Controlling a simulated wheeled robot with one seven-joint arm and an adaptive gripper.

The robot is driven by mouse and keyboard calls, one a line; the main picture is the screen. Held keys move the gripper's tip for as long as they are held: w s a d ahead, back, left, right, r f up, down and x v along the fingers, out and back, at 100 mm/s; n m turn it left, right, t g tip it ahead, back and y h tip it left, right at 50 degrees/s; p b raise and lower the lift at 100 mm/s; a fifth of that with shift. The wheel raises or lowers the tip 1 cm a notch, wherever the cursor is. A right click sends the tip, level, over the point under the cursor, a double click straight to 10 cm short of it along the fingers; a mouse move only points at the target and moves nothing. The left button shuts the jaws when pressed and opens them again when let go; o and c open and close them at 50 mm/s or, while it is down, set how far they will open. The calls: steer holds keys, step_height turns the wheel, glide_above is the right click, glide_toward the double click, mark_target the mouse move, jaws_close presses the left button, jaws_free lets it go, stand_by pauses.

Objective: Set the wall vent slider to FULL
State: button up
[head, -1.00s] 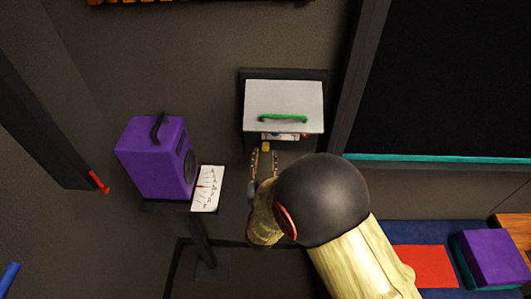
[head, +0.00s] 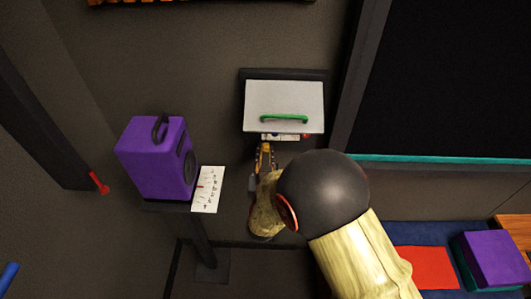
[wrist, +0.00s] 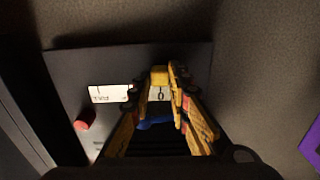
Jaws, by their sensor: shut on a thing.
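The wall vent slider's yellow knob (wrist: 160,75) shows between my fingertips in the wrist view. It stands at the "0" end of the white label strip (wrist: 110,93). The FULL mark is on the left part of that strip, upside down in this view. My gripper (wrist: 164,82) is shut on the knob. In the head view my gripper (head: 264,148) reaches up from below to the panel under a light grey cover (head: 284,95) with a green handle (head: 285,118). The fingers hide the knob there, and the label strip (head: 285,137) shows just right of them.
A red knob (wrist: 85,121) sits on the dark panel (wrist: 70,75), left of my fingers in the wrist view. A blue part (wrist: 155,124) shows between the fingers. A purple speaker (head: 152,158) and a white paper sheet (head: 208,189) are left of my gripper in the head view.

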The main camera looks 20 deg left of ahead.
jaws_close()
stand_by(0.3)
steer(key=d+b, duration=0.1)
steer(key=d, duration=0.2)
steer(key=w+d+b, duration=0.1)
steer(key=d, duration=0.2)
steer(key=w+d+b, duration=0.1)
steer(key=d, duration=0.3)
steer(key=shift+w, duration=0.2)
steer(key=o, duration=0.6)
jaws_free()
steer(key=shift+d, duration=0.1)
steer(key=shift+o, duration=0.5)
